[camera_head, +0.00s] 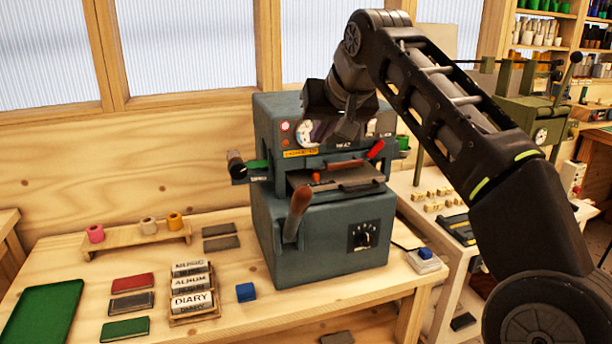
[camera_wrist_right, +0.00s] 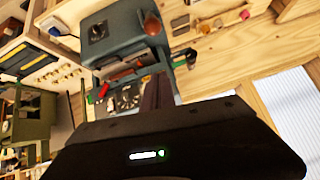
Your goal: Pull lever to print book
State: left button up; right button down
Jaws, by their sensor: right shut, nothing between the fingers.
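The grey-blue printing machine (camera_head: 285,228) stands on the wooden table. Its lever (camera_head: 299,208) has a brown wooden handle and sticks up at the front left; the handle also shows in the right wrist view (camera_wrist_right: 152,23). A plate with a brown bar (camera_head: 345,165) sits in the machine's opening. My right gripper (camera_head: 322,127) is in front of the machine's upper panel, above and apart from the lever. In the right wrist view its dark fingers (camera_wrist_right: 157,92) are together and empty, covering part of the machine. My left gripper is not in view.
Red (camera_head: 132,282) and green (camera_head: 125,329) books, a rack of title blocks (camera_head: 192,290) and a blue block (camera_head: 245,292) lie left of the machine. Foil rolls stand on a wooden holder (camera_head: 136,237). A green press (camera_head: 535,125) stands at the right.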

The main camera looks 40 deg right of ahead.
jog(key=shift+f, duration=0.1)
send_over(306, 187)
jog(key=w+d, duration=0.1)
notch_tip(306, 187, down, 6)
jog(key=shift+w+f+p, duration=0.1)
jog(key=shift+f+p, duration=0.05)
jog(key=shift+p, duration=0.15)
jog(key=f, duration=0.3)
jog(key=shift+s+a, duration=0.25)
jog(key=shift+s, duration=0.05)
jog(key=shift+s+a+f, duration=0.15)
jog(key=shift+s+f, duration=0.05)
jog(key=shift+f, duration=0.35)
jog(key=shift+b, duration=0.3)
